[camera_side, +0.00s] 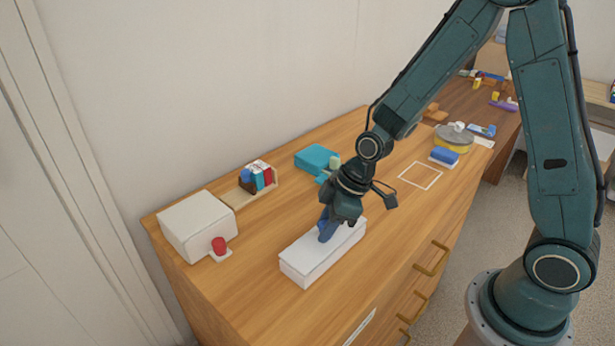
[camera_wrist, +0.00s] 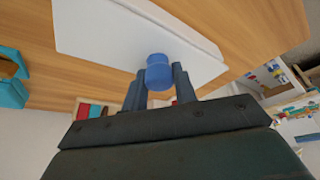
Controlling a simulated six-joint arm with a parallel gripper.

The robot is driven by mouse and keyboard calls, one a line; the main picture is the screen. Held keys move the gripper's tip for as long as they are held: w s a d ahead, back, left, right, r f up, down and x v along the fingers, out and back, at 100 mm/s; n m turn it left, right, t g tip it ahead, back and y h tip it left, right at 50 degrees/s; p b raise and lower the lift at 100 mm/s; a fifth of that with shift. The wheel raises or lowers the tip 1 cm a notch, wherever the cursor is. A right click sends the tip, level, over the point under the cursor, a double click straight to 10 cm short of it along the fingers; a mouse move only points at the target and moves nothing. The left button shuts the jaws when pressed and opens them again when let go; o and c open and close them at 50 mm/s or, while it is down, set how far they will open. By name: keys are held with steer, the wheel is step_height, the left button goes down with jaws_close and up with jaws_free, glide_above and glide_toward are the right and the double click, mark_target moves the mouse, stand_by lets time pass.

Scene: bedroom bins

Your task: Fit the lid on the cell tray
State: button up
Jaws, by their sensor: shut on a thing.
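The white lid (camera_wrist: 125,35) has a blue round knob (camera_wrist: 159,72). My gripper (camera_wrist: 160,88) is shut on this knob, one finger on each side. In the side view, my gripper (camera_side: 326,232) points down over the long white cell tray (camera_side: 305,272) near the front of the dresser top. The lid lies over or just above the tray, roughly in line with it. The cells are hidden. I cannot tell whether the lid is fully seated.
A white box (camera_side: 198,228) and a red knob on a small white base (camera_side: 219,247) stand at left. Behind are a wooden tray with small items (camera_side: 258,178) and a teal box (camera_side: 316,158). A white outlined square (camera_side: 420,175) at right is empty.

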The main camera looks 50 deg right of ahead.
steer(key=shift+f, duration=0.4)
stand_by(0.6)
steer(key=o, duration=1.1)
steer(key=shift+r, duration=0.1)
steer(key=shift+v, duration=6.8)
steer(key=s+d+r+m+h, duration=0.1)
steer(key=s+r+m, duration=0.2)
steer(key=s, duration=0.2)
steer(key=s+d+r+m+t+h, duration=0.1)
steer(key=s+r+m, duration=0.2)
steer(key=s, duration=0.2)
steer(key=s+d+r+m+t+h, duration=0.1)
steer(key=s+r+m, duration=0.2)
steer(key=s+r, duration=0.1)
steer(key=shift+s+d, duration=0.15)
steer(key=shift+s, duration=0.6)
